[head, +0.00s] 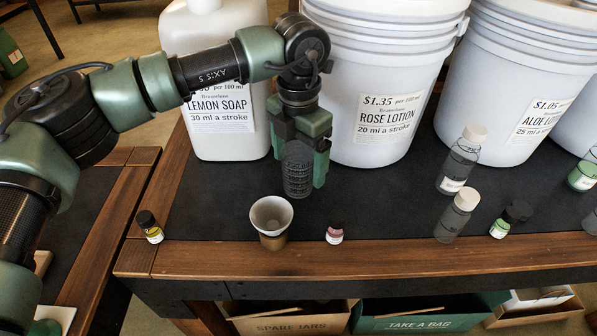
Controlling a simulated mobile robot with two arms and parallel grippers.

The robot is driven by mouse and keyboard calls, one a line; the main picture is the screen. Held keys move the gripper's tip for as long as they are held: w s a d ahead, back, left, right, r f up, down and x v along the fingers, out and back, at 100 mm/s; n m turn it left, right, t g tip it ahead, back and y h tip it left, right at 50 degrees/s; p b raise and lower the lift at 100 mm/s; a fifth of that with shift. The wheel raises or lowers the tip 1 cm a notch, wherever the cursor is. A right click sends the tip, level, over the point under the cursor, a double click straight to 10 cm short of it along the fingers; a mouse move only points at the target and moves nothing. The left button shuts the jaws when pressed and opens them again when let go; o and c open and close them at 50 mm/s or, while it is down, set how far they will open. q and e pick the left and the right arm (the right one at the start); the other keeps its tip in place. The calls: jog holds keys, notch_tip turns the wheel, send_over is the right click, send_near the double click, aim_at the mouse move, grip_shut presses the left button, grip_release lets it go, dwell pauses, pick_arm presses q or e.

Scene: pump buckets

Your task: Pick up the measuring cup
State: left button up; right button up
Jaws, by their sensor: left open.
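My right gripper is not in view.
A lemon soap jug (218,95), a rose lotion bucket (345,75) and an aloe bucket (500,90) stand behind. Small bottles stand at left (150,228) and right (334,233) of the cup. Clear bottles (458,212) stand further right. The dark mat (385,205) has free room.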

pick_arm(q)
jog(key=shift+f, duration=0.5)
jog(key=c, duration=1.4)
jog(key=shift+c, duration=0.2)
jog(key=shift+r, duration=0.15)
